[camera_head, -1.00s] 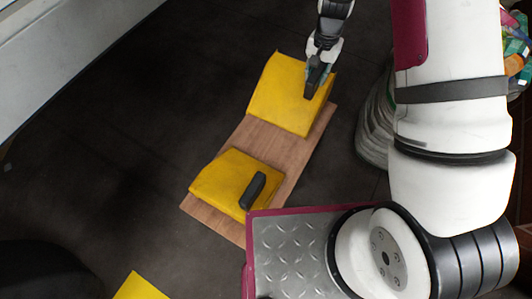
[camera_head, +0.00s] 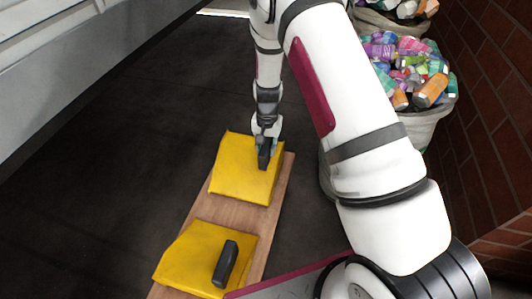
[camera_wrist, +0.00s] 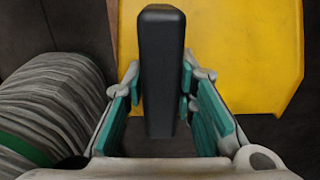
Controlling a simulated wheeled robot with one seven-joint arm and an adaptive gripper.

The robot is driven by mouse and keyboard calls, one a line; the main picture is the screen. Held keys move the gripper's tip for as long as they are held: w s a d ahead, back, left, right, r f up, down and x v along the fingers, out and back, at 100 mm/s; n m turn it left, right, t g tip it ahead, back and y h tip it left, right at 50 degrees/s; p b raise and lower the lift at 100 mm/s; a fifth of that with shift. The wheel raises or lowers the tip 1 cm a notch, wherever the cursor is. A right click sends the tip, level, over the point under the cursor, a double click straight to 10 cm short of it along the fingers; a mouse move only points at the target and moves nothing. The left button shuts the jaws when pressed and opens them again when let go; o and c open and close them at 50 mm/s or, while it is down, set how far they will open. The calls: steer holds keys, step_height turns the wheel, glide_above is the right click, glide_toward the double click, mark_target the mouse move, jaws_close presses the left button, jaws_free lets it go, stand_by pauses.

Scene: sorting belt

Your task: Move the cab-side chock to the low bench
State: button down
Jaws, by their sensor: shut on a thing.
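A yellow wedge-shaped chock (camera_head: 236,178) with a dark handle is at the far end of a low wooden board (camera_head: 284,183), which looks like the low bench. I cannot tell whether it bears fully on the wood. My gripper (camera_head: 265,152) is above it, shut on its handle. In the wrist view the black handle (camera_wrist: 162,75) stands between my teal finger pads (camera_wrist: 162,112), with the yellow body (camera_wrist: 240,60) behind it. A second yellow chock (camera_head: 195,252) lies on the near part of the board, its dark handle (camera_head: 225,264) free. No cab is identifiable, so which chock is cab-side is unclear.
Sacks of colourful cartons and cans (camera_head: 420,75) stand at the back right beside a brick wall (camera_head: 490,120). A grey metal structure (camera_head: 80,60) runs along the left. Dark floor (camera_head: 120,150) between it and the board is clear.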

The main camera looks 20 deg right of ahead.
steer(key=shift+f, duration=0.65)
steer(key=c, duration=1.3)
jaws_free()
